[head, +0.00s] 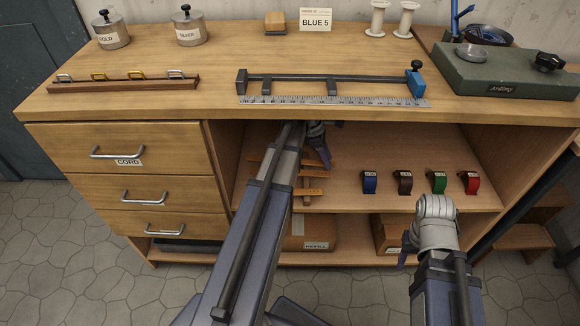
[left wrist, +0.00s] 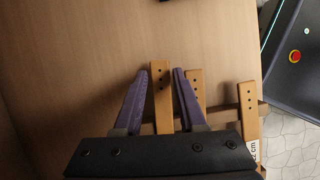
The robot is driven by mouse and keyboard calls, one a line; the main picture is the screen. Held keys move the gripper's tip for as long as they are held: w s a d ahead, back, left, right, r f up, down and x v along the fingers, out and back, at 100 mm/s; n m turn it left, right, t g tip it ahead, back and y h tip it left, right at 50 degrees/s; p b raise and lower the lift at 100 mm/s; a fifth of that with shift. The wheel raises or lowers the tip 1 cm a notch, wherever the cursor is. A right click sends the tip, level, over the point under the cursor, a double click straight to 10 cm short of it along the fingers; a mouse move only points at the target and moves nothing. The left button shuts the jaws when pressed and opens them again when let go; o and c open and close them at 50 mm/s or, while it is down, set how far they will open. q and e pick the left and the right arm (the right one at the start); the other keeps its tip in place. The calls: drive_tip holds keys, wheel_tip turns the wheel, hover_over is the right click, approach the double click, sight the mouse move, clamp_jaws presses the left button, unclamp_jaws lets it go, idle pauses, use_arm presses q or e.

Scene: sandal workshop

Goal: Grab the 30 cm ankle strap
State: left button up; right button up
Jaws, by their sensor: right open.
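Several tan ankle straps (head: 313,192) hang on a wooden rack on the open shelf under the bench. Which one is 30 cm cannot be read. My left gripper (head: 320,152) reaches into the shelf beside them, partly hidden by the arm. In the left wrist view its purple fingers (left wrist: 161,72) are open, with one strap (left wrist: 161,95) between them and a gap visible on each side. A second strap (left wrist: 196,88) is just right of the right finger. A third strap (left wrist: 247,110) is further right, above a partly hidden label ending in "2 cm". My right gripper (head: 406,252) is open, low before the shelf, mostly hidden.
Blue, brown, green and red rolls (head: 403,183) stand on the shelf's right side. The bench top (head: 220,60) overhangs the left gripper and bears a ruler jig (head: 330,85). Cardboard boxes (head: 310,232) sit below. Drawers (head: 120,150) close the left side.

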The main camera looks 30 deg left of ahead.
use_arm(q)
drive_tip(key=shift+f, duration=0.35)
idle(0.5)
drive_tip(key=shift+c, duration=0.3)
clamp_jaws()
